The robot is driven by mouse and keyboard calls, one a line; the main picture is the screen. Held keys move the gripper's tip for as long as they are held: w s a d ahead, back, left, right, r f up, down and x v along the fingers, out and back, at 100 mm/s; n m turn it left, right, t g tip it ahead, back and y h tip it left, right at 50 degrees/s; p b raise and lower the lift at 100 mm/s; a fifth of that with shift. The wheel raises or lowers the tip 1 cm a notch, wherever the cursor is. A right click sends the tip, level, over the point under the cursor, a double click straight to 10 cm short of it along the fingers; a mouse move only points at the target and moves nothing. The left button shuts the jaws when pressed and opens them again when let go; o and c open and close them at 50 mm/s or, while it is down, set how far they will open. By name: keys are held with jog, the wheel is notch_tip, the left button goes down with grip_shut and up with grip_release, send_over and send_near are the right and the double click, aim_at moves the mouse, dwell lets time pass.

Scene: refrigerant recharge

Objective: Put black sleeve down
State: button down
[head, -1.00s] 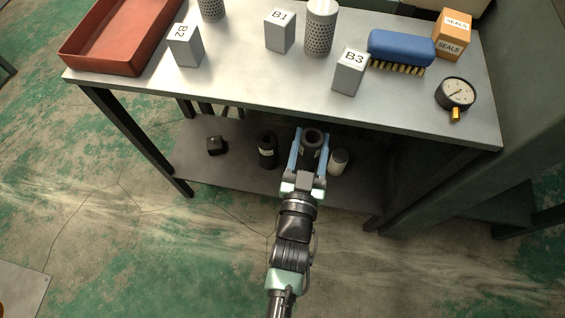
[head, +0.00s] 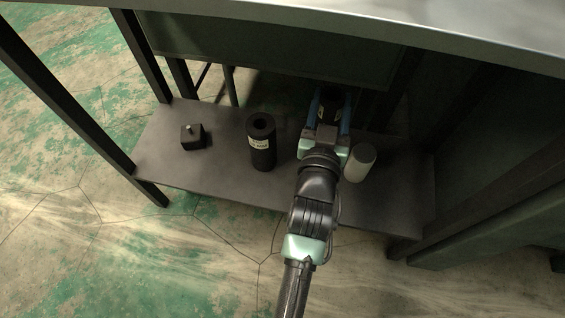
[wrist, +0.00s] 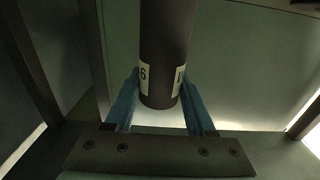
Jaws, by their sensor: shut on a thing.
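My gripper (head: 327,118) is over the lower shelf under the table, its blue fingers on either side of a black sleeve (head: 329,97). In the wrist view the sleeve (wrist: 166,50) is a dark upright cylinder with white labels near its lower end, between the blue fingers (wrist: 160,105). The gripper is shut on it. In the head view the sleeve is partly hidden by the gripper and in shadow, and I cannot tell whether its base touches the shelf. A second black sleeve (head: 262,145) with a white label stands upright on the shelf, left of my gripper.
The dark lower shelf (head: 215,165) also bears a small black block with a light knob (head: 193,137) at the left and a pale grey cylinder (head: 359,163) just right of my gripper. The tabletop edge (head: 400,28) hangs above. Table legs (head: 140,55) stand around the shelf.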

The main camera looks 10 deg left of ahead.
jog(key=shift+w+f+b, duration=0.4)
jog(key=shift+f+b, duration=0.05)
jog(key=shift+f, duration=0.15)
jog(key=shift+f+b, duration=0.3)
jog(key=shift+f, duration=0.1)
notch_tip(320, 180, down, 9)
jog(key=b, duration=0.6)
jog(key=shift+b, duration=0.35)
jog(key=shift+f, duration=0.1)
jog(key=shift+c, duration=1.2)
grip_release()
